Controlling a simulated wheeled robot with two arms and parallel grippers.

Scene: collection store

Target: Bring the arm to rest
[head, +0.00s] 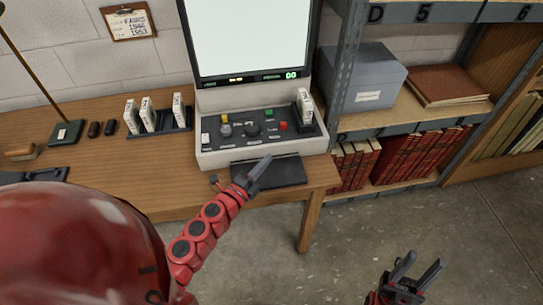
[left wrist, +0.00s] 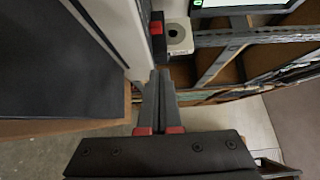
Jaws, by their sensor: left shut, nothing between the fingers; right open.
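My left arm (head: 208,228) is red and segmented and reaches from the lower left toward the front of the desk machine. My left gripper (head: 259,169) is shut and empty, just in front of the machine and over the dark pad. In the left wrist view its two fingers (left wrist: 160,95) lie together with nothing between them. My right gripper (head: 412,272) is open and empty at the lower right, above the floor.
The machine (head: 262,154) has a lit screen (head: 250,35), knobs and buttons. A dark pad (head: 282,172) lies at the desk's front edge. A rack of white cartridges (head: 160,127) stands left. Shelves with a grey box (head: 365,80) and red books (head: 405,155) are right. Floor (head: 400,215) is clear.

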